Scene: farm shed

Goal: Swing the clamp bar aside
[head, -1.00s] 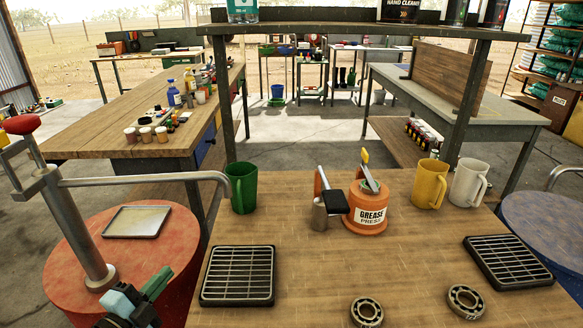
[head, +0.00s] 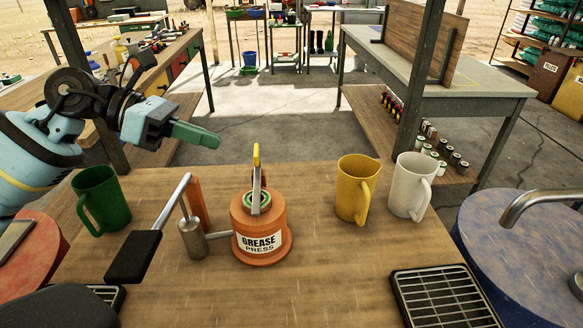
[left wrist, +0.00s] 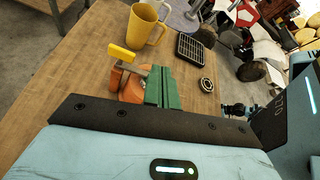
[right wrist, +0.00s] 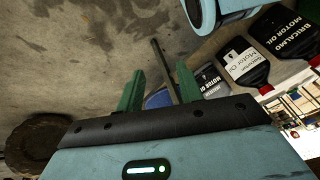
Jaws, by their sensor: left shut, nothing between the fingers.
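The orange grease press (head: 262,240) stands on the wooden bench (head: 330,275), with a yellow-tipped lever (head: 256,172) upright on top. Left of it is a metal post (head: 193,240), joined to the press by a short rod. The clamp bar (head: 172,200) runs from the post's top towards the front left and ends in a black grip (head: 133,257), clear of the press. An orange arm (head: 198,205) stands behind the post. My left gripper (head: 205,137) is shut and empty, raised beyond the post. It also shows in the left wrist view (left wrist: 163,88). My right gripper (right wrist: 160,85) is open and empty.
A green mug (head: 103,205) stands left of the clamp, below my left arm. A yellow mug (head: 355,190) and white mug (head: 410,185) stand to the right. A black grate (head: 440,300) lies front right. The bench in front of the press is clear.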

